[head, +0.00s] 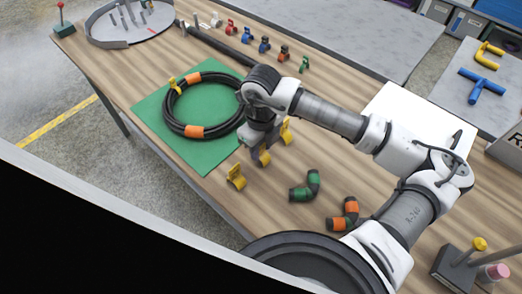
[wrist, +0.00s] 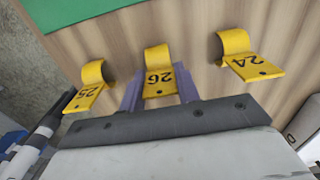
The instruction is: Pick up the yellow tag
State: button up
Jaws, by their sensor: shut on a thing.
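Three yellow tags stand in a row on the wooden table, each a flat numbered plate with a curled clip. In the wrist view, tag 26 (wrist: 158,82) is between the two fingers of my gripper (wrist: 159,90), which is shut on it. Tag 25 (wrist: 88,86) is to its left and tag 24 (wrist: 248,56) to its right, both apart from the fingers. In the head view, my gripper (head: 256,150) points down at the held tag (head: 264,159); its number is not readable there. Whether tag 26 still touches the table is unclear.
A coiled black hose (head: 168,118) with orange bands and another yellow tag (head: 175,86) lies on a green mat (head: 205,158) left of my gripper. Green (head: 306,188) and orange (head: 344,214) pipe elbows lie to the right. Small coloured clips (head: 264,45) line the back.

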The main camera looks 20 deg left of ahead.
jog(key=shift+r, duration=0.1)
notch_tip(320, 180, up, 20)
jog(key=b, duration=0.3)
jog(key=shift+b, duration=0.35)
jog(key=o, duration=0.3)
jog(key=c, duration=0.3)
jog(key=shift+c, duration=0.2)
